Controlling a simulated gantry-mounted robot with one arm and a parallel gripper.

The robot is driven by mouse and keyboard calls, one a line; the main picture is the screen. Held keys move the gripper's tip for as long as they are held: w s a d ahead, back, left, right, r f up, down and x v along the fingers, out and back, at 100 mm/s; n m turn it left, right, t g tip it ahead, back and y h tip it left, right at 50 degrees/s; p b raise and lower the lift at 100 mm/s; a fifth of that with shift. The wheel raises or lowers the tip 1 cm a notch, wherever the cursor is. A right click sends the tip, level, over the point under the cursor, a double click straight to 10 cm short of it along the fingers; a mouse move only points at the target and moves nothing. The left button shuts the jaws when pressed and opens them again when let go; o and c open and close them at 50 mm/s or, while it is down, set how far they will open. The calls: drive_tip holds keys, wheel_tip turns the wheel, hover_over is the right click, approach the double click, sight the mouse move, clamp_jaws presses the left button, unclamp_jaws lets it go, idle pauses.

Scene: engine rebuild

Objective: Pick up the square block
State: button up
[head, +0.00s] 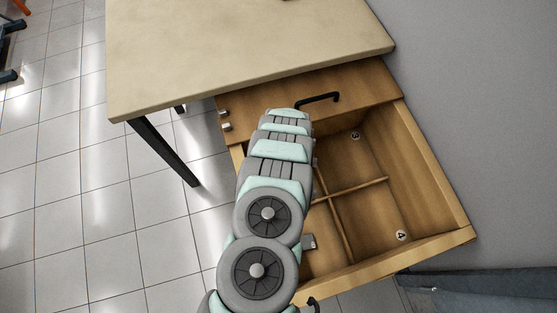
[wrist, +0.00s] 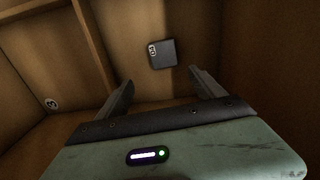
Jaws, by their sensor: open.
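The square block (wrist: 163,54) is dark grey with a small white marking on its left edge. It lies on the wooden floor of a drawer compartment in the wrist view. My gripper (wrist: 162,88) is open and empty, its two fingers spread on either side below the block in the picture. The block appears apart from both fingertips. In the head view a small grey piece (head: 308,241), which looks like the block, shows beside my arm in the front left compartment. My gripper is hidden behind my arm there.
The open wooden drawer (head: 453,205) has thin dividers (head: 358,188) making several compartments, with round number stickers on the floor. High drawer walls surround the gripper. The table top (head: 245,45) overhangs the drawer's back. The right compartments look empty.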

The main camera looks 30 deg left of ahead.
drive_tip(key=f, duration=0.2)
drive_tip(key=s+f+b, duration=0.1)
drive_tip(key=f, duration=0.1)
drive_tip(key=d+f+b, duration=0.1)
drive_tip(key=f, duration=0.1)
drive_tip(key=shift+s, duration=0.15)
drive_tip(key=shift+a+f+b, duration=0.15)
drive_tip(key=shift+f+b, duration=0.15)
drive_tip(key=shift+f, duration=0.1)
drive_tip(key=f, duration=0.1)
drive_tip(key=f+b, duration=0.2)
drive_tip(key=shift+s+a+f, duration=0.25)
drive_tip(key=shift+a+f, duration=0.05)
drive_tip(key=shift+f, duration=0.05)
drive_tip(key=shift+f+b, duration=0.4)
drive_tip(key=shift+b, duration=0.15)
drive_tip(key=shift+w+d+r, duration=0.1)
drive_tip(key=shift+w, duration=0.05)
drive_tip(key=shift+c, duration=0.4)
